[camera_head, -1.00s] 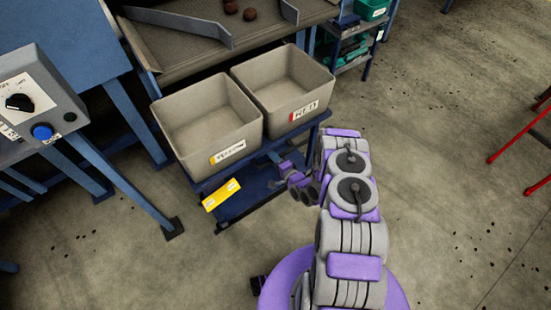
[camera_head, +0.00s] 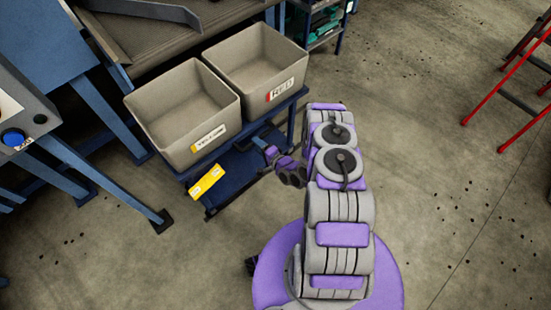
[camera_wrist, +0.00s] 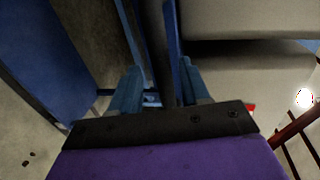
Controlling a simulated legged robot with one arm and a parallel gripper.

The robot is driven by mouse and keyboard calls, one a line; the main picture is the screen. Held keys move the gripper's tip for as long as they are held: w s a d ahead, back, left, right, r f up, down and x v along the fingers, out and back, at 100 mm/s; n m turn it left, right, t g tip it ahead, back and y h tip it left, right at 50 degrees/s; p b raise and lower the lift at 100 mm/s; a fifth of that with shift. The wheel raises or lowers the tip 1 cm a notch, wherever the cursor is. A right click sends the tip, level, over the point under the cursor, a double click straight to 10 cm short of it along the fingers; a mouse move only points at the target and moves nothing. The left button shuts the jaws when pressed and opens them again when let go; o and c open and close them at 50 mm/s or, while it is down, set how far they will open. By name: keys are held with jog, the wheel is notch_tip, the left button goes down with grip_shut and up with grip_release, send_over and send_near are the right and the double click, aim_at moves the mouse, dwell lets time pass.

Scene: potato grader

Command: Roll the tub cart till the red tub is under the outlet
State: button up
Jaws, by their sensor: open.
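The tub cart (camera_head: 233,175) is a low blue frame carrying two grey tubs side by side. The red tub (camera_head: 244,82), labelled RED, is the right, farther one. The yellow tub (camera_head: 178,127) is the left, nearer one. Both look empty. The grader's belt bed (camera_head: 146,45) lies just behind the tubs; I cannot clearly pick out the outlet. My gripper (camera_head: 257,141) is low at the cart's near side, below the tubs. In the wrist view my gripper (camera_wrist: 160,90) is open, with a dark upright bar (camera_wrist: 158,45) between its fingers; contact cannot be told.
A control box with a blue button (camera_head: 13,137) and blue machine legs (camera_head: 110,190) stand at the left. A shelf with green bins (camera_head: 325,18) is behind at the right. A red stepladder frame (camera_head: 500,75) stands at the far right. The floor between is open.

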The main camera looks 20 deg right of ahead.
jog(key=p+v, duration=0.2)
jog(key=v, duration=1.2)
jog(key=shift+s, duration=0.2)
jog(key=shift+w+d+f, duration=0.1)
